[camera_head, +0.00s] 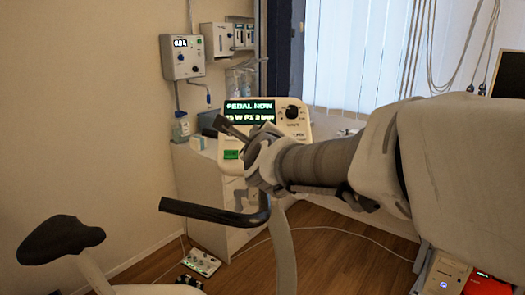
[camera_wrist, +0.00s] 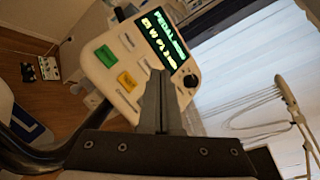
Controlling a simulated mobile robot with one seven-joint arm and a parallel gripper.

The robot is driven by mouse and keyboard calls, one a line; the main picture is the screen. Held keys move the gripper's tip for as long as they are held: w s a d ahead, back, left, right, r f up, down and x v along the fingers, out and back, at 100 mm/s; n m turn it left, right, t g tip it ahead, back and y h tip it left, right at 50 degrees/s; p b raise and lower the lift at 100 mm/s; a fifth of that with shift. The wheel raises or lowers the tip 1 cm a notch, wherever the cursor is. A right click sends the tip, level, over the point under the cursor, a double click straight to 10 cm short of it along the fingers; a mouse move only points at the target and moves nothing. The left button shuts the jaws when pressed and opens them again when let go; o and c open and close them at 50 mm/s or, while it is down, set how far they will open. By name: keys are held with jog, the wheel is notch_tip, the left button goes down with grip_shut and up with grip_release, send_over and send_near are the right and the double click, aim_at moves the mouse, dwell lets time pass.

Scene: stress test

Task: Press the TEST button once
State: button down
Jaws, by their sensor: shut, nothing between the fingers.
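A cream console shows in the head view (camera_head: 297,124) and large in the wrist view (camera_wrist: 100,45). Its lit screen (camera_head: 248,111) reads "PEDAL NOW". A green button (camera_head: 231,155) also shows in the wrist view (camera_wrist: 105,56), with a yellow button (camera_wrist: 127,82) beside it. The button lettering is too small to read, so I cannot tell which is TEST.
A black handlebar (camera_head: 215,214) and dark saddle (camera_head: 60,239) stand left of and below my arm. A wall box (camera_head: 183,57) hangs behind. A small control box with a cable (camera_head: 201,262) lies on the wooden floor. A black knob (camera_wrist: 190,80) sits on the console's right.

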jog(key=s+r+p, duration=0.2)
jog(key=r, duration=0.1)
jog(key=shift+s+r, duration=0.15)
jog(key=shift+s, duration=0.15)
dwell(0.5)
